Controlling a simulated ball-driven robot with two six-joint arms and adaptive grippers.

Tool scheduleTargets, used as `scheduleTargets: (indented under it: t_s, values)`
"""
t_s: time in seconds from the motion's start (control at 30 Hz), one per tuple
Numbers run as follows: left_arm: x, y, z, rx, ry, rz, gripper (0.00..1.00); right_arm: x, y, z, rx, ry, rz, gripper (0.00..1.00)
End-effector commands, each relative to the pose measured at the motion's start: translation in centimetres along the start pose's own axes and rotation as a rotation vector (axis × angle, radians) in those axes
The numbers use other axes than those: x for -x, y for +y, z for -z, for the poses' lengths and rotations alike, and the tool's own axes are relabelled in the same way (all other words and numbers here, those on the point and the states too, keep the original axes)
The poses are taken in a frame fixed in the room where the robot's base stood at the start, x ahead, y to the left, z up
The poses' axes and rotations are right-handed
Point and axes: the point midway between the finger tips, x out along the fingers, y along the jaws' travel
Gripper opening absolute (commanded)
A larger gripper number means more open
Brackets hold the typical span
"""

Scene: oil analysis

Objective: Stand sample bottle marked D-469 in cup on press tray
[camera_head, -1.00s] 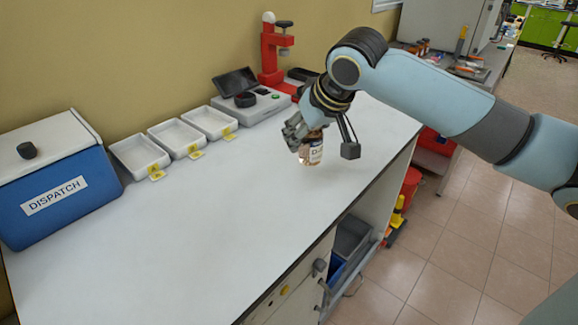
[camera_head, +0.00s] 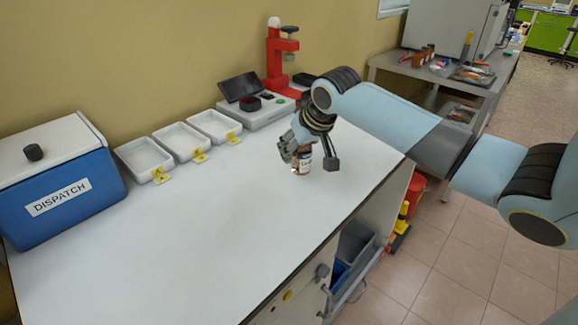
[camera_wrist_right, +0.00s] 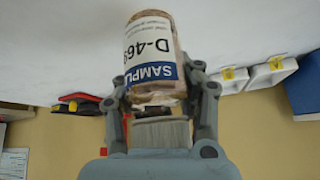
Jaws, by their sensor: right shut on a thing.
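The sample bottle (camera_head: 303,160) is brown with a white and blue label. In the right wrist view the bottle (camera_wrist_right: 152,60) reads "SAMPLE" and "D-469". My right gripper (camera_head: 297,152) is shut on it and holds it over the right part of the bench, roughly upright. I cannot tell exactly how high it is above the bench top. The red press (camera_head: 277,62) stands at the back of the bench by the wall. A cup or tray on it cannot be made out; the lower part of the press is partly hidden. My left gripper is not in view.
A grey instrument with a dark screen (camera_head: 239,83) stands left of the press. Several white trays with yellow tags (camera_head: 146,158) line the wall. A blue "DISPATCH" box (camera_head: 62,196) is at the left. The middle and front of the white bench (camera_head: 190,240) are clear.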

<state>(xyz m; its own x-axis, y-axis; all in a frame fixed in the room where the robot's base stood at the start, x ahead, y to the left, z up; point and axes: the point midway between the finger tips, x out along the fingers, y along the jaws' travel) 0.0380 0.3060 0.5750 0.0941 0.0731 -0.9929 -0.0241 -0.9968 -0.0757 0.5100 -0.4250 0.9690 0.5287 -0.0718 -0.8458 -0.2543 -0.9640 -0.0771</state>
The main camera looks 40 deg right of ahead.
Motion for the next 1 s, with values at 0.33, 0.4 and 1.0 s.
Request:
scheduleTargets:
  t_s: [0.33, 0.4, 1.0]
  values:
    - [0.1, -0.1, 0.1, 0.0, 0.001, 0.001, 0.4, -3.7, -0.7, -0.9, 0.0, -0.004, -0.001, 0.0]
    - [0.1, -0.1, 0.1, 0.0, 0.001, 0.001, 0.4, -4.4, -0.5, -1.3, 0.001, -0.003, -0.002, 0.0]
    - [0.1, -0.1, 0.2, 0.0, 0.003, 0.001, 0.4, -5.1, -0.5, -1.8, 0.002, -0.001, -0.002, 0.51]
